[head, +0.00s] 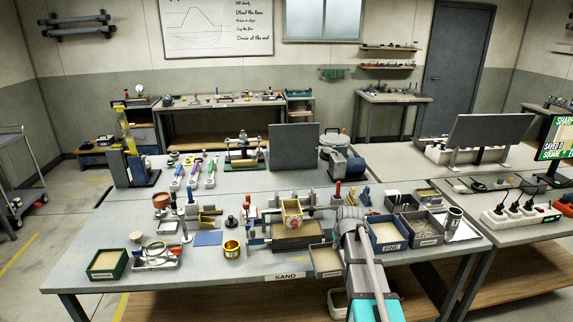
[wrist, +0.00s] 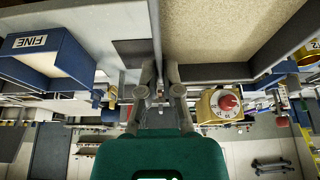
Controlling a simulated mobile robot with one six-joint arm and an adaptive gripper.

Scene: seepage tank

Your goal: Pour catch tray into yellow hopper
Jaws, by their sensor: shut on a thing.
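The catch tray (head: 326,273), a shallow grey tray with a layer of pale sand, is near the front edge of the table. It also fills the upper right of the wrist view, where its wall (wrist: 222,72) shows. My gripper (wrist: 158,72) is shut on the tray's side wall. The tray looks about level, its sand spread flat. My arm partly hides the tray's right side.
A blue FINE bin (head: 386,246) and a grey bin (head: 428,241) stand right of my arm. A brass cup (head: 232,249) and a green MEDIUM bin (head: 107,276) are at left. A dark panel (head: 294,146) stands farther back. The front left of the table has free room.

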